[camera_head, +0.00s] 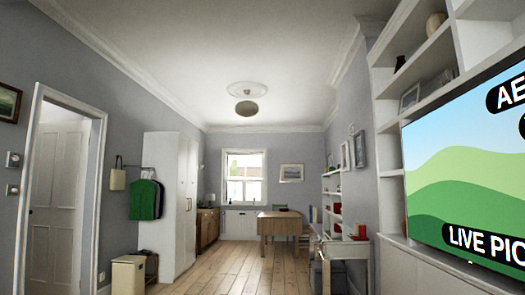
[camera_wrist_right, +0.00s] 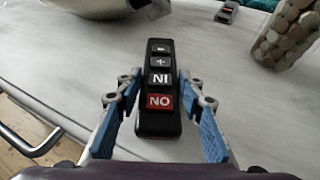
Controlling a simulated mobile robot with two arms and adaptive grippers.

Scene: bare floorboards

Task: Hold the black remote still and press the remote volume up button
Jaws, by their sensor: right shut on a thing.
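In the right wrist view the black remote (camera_wrist_right: 158,122) lies on a pale, wood-grained surface, its long side pointing away from me. I cannot tell which is volume up. My right gripper (camera_wrist_right: 162,84) has its blue-padded fingers on either side of the remote and is shut on it. My left gripper is not seen in either view.
Near the remote are a small grey-black object (camera_wrist_right: 227,12), a brown-and-white patterned object (camera_wrist_right: 288,32) and a rounded grey object (camera_wrist_right: 95,8). A metal rail (camera_wrist_right: 28,146) runs past the surface's left edge. In the head view, a wall screen (camera_head: 470,170) is at right.

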